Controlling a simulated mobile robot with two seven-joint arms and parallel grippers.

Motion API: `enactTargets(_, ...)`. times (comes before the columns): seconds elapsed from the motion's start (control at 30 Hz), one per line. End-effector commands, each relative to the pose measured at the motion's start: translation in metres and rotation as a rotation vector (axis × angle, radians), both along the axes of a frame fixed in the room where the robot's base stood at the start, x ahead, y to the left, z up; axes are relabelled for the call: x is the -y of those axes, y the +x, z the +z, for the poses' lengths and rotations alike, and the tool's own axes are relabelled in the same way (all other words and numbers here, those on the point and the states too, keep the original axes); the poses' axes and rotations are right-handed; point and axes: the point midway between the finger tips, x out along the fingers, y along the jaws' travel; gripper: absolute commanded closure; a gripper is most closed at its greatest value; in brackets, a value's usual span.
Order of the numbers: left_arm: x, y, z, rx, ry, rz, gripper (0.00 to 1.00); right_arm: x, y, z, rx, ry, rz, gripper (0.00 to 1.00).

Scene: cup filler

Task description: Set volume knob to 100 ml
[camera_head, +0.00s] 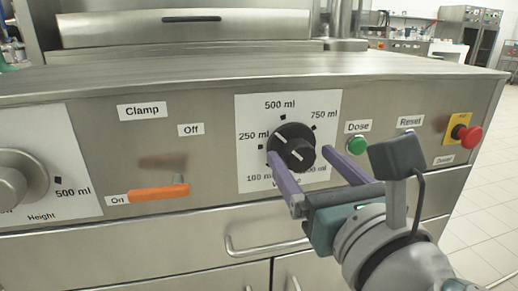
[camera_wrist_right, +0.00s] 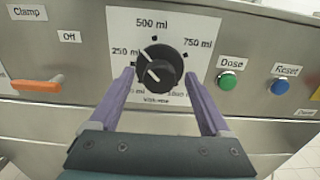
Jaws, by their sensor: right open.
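The black round volume knob (camera_head: 292,142) is on a white dial plate (camera_head: 246,108) on the steel front panel. It also shows in the right wrist view (camera_wrist_right: 158,66). Labels around it read 250, 500 and 750 ml; the lower-left 100 ml label and the lower-right one are partly covered by my fingers. White marks show on the knob; I cannot tell for certain which label it points to. My right gripper (camera_head: 298,152) is open, its purple fingers on either side of the knob's lower part, and it looks empty. I cannot tell whether they touch it. My left gripper is out of view.
An orange clamp lever (camera_head: 158,193) sits left of the dial. A green Dose button (camera_head: 357,146), a blue Reset button (camera_wrist_right: 279,87) and a red emergency button (camera_head: 467,136) are to the right. A drawer handle (camera_head: 262,243) is below. A height knob (camera_head: 14,184) is at far left.

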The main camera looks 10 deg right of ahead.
Motion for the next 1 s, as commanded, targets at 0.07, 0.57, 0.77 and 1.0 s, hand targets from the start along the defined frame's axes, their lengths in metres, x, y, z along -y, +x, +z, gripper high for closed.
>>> enactTargets(0.07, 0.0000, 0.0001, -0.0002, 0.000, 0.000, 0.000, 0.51, -0.0003, 0.0076, 0.0001, 0.001, -0.001, 0.000, 0.19)
enactTargets(0.57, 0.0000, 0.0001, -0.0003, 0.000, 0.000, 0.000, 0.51, -0.0003, 0.0130, -0.0003, 0.000, 0.000, 0.000, 0.33)
enactTargets(0.77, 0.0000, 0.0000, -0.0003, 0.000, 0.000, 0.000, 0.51, -0.0003, 0.0129, -0.0003, 0.000, 0.000, 0.000, 0.56)
enactTargets(1.0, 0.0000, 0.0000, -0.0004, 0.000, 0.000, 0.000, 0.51, -0.0003, 0.0129, -0.0002, 0.000, 0.000, 0.000, 0.83)
